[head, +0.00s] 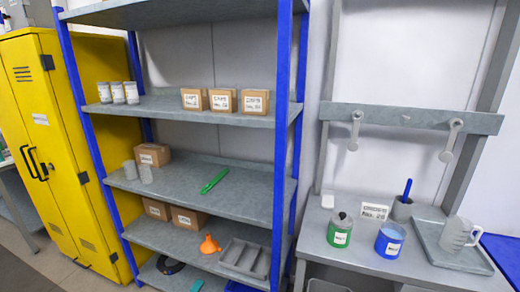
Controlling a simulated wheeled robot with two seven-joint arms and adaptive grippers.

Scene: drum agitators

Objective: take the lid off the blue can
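The blue can (389,242) stands upright on the grey bench (418,262) at the right, with a white label on its front. Its top is small in this view, and I cannot make out the lid clearly. A green can (340,232) with a white label stands just left of it, with a dark spot on its grey top. Neither of my grippers is in view.
A grey tray (447,259) with a clear jug (457,234) is right of the blue can. A grey cup (402,211) holding a blue-handled tool and a label card (375,211) stand behind. Blue-posted shelves (215,187) and a yellow cabinet (40,130) fill the left.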

